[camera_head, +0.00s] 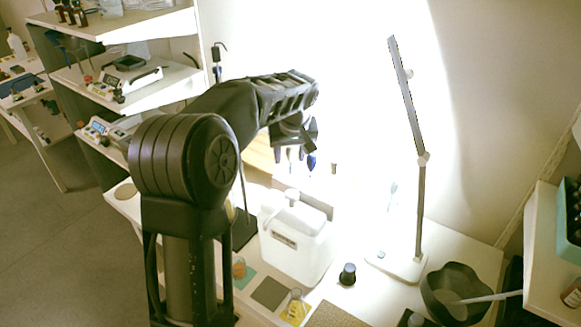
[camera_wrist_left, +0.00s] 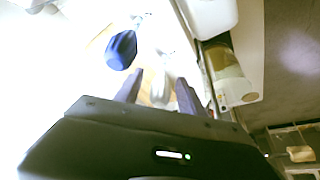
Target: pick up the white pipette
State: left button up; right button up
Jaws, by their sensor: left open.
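My left gripper (camera_head: 300,139) reaches in over the bench toward the bright wall, its fingers pointing down at several small hanging items. In the left wrist view, the left gripper (camera_wrist_left: 158,90) has its two dark fingers apart. A pale, washed-out shape that looks like the white pipette (camera_wrist_left: 161,84) shows between them; contact cannot be told. A blue-topped pipette (camera_wrist_left: 121,49) is just left of the fingers. It also shows in the head view (camera_head: 311,162), near the gripper. The white pipette is hard to make out in the head view. My right gripper is not in view.
A white container (camera_head: 296,245) stands on the bench below the arm. A small black-capped bottle (camera_head: 347,274) stands between. Shelves with equipment (camera_head: 130,75) are at the left.

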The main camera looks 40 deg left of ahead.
pick_arm(q)
jog(key=shift+c, duration=0.4)
jog(key=c, duration=0.7)
notch_tip(320, 180, up, 10)
jog(key=shift+r+b, duration=0.1)
jog(key=shift+b, duration=0.4)
dwell(0.4)
